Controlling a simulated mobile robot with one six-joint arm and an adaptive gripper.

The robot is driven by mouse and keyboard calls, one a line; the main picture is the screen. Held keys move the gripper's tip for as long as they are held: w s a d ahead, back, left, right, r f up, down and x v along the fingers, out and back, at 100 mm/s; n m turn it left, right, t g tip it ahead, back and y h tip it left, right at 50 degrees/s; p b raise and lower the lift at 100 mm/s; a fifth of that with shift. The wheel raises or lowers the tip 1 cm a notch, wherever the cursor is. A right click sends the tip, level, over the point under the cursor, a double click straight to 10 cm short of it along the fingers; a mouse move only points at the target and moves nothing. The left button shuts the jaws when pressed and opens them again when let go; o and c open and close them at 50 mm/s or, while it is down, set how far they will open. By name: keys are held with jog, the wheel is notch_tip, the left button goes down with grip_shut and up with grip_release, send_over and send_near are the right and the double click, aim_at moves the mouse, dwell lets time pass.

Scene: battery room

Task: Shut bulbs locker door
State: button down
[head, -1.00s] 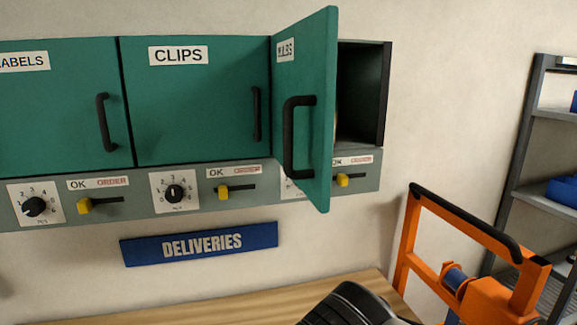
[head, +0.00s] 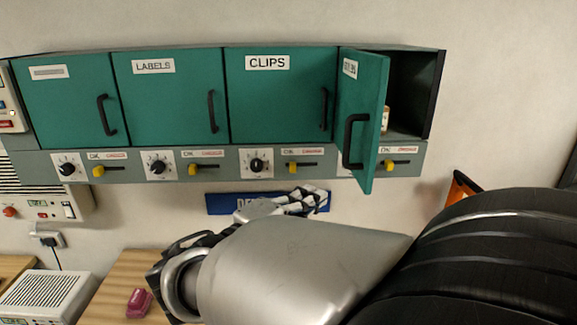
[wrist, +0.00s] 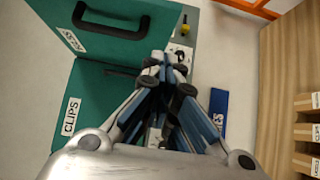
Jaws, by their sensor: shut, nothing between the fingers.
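The bulbs locker door (head: 374,95) is green and stands open, swung outward from its left edge, with a black handle (head: 354,140) on its front. The dark locker interior (head: 410,90) shows to its right. My gripper (head: 318,196) is below the clips door, in front of the wall sign, to the left of the open door's lower edge. In the wrist view my gripper (wrist: 168,68) has its fingers together and empty. There the open door (wrist: 115,45) with its handle (wrist: 108,14) lies up and left of the fingertips. I cannot tell if they touch.
The clips door (head: 275,100) and labels door (head: 165,100) are shut. Yellow levers (head: 293,167) and dials (head: 256,167) run beneath the lockers. A small jar-like item (head: 385,118) is inside the open locker. The blue sign (head: 225,204) is partly hidden by my arm.

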aim_at(359, 177)
jog(key=w+d, duration=0.1)
jog(key=d, duration=0.1)
jog(key=w+d, duration=0.1)
jog(key=d, duration=0.2)
jog(key=w+d+p, duration=0.1)
jog(key=d, duration=0.1)
jog(key=shift+w+d, duration=0.2)
jog(key=shift+w, duration=0.1)
